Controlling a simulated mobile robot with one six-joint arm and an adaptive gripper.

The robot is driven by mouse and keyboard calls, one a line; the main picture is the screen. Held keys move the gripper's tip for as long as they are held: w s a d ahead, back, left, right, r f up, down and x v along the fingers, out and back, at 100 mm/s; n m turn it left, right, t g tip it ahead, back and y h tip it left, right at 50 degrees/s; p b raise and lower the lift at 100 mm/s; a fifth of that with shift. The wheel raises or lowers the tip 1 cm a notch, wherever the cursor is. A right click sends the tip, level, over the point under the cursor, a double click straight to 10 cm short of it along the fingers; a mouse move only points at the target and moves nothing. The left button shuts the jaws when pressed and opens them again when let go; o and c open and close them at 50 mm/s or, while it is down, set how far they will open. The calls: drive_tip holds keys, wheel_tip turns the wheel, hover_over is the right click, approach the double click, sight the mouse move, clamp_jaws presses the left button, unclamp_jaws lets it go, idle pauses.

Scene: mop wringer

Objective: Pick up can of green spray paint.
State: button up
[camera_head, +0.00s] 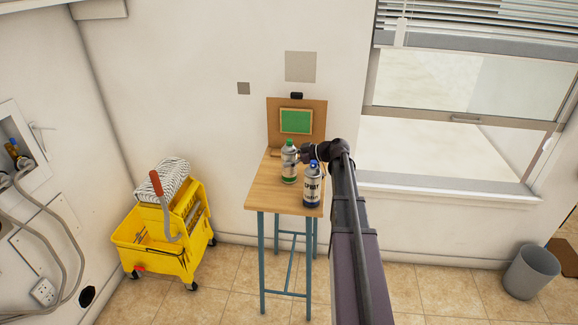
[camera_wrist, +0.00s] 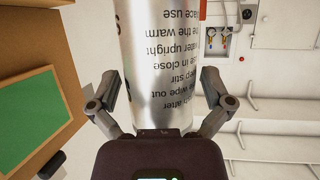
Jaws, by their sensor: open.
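A green-capped spray can (camera_head: 289,163) stands upright on the small wooden table. A blue-capped spray can (camera_head: 312,187) stands in front of it to the right. My gripper (camera_head: 304,153) is just right of the green can in the head view, partly hidden by my arm. In the wrist view my gripper (camera_wrist: 160,88) is open, with one finger on each side of a silver can (camera_wrist: 160,45) bearing printed text. Its cap is out of that view; its position matches the green-capped can. I cannot tell whether the fingers touch it.
The wooden table (camera_head: 266,196) has a backboard with a green panel (camera_head: 295,121), which also shows in the wrist view (camera_wrist: 28,105). A yellow mop bucket (camera_head: 160,240) stands left on the tiled floor. A grey bin (camera_head: 531,271) stands far right, below the window wall.

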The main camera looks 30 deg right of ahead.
sight(290, 149)
drive_tip(key=c, duration=1.1)
drive_tip(key=shift+r, duration=0.1)
drive_tip(key=shift+c, duration=0.2)
wheel_tip(290, 149, up, 3)
drive_tip(key=p, duration=0.3)
drive_tip(key=shift+r, duration=0.15)
drive_tip(key=shift+s+d+r+p, duration=0.1)
drive_tip(key=shift+r+p, duration=0.15)
drive_tip(key=shift+p, duration=0.25)
drive_tip(key=s+d+r+p, duration=0.1)
drive_tip(key=s+d, duration=0.8)
drive_tip(key=s, duration=0.3)
drive_tip(key=shift+s+d, duration=0.15)
drive_tip(key=shift+d, duration=0.2)
